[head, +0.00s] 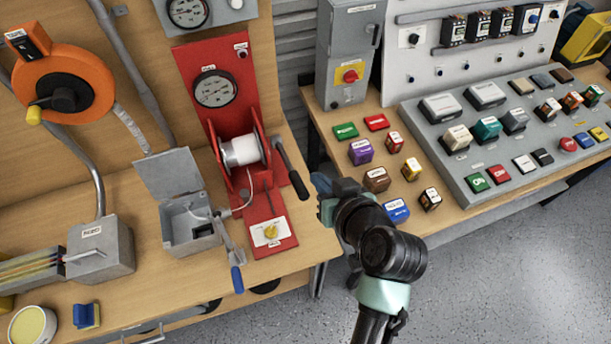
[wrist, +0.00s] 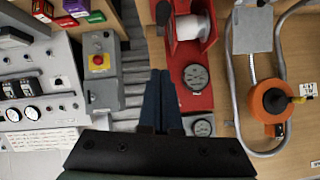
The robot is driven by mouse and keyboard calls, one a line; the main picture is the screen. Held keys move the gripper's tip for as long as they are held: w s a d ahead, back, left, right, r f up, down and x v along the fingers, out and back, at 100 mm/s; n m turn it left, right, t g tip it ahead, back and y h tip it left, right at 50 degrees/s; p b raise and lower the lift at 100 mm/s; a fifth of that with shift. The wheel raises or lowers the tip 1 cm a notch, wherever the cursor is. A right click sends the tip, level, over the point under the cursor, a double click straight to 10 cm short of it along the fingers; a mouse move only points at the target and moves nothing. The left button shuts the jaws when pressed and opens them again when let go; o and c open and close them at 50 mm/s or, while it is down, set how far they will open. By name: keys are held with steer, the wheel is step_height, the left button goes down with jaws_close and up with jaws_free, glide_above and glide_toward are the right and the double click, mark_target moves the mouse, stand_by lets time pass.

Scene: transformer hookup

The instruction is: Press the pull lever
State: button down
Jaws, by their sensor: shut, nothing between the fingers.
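My gripper (head: 325,195) hangs at the front right of the red winch, and its blue fingers (wrist: 160,100) are together and empty in the wrist view. The red winch has a white drum (head: 242,151) and a black-handled lever (head: 291,169) slanting down on its right side. The gripper is just right of this black handle and seems apart from it. The handle shows partly at the top of the wrist view (wrist: 163,12). I cannot read which one is labelled as the pull lever.
Several coloured blocks (head: 376,179) and a sloped button console (head: 510,150) are on the right bench. A grey box with a red knob (head: 350,75) stands behind. An orange reel (head: 75,80) is at far left. A gap separates the benches.

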steer(key=shift+w, duration=0.1)
steer(key=p, duration=0.2)
glide_above(303, 185)
steer(key=w, duration=0.2)
step_height(303, 185, down, 6)
steer(key=r, duration=0.1)
steer(key=f, duration=0.1)
steer(key=s+f+p, duration=0.1)
steer(key=f, duration=0.1)
steer(key=shift+s, duration=0.25)
steer(key=shift+s+f, duration=0.25)
steer(key=shift+f, duration=0.4)
steer(key=shift+f, duration=0.1)
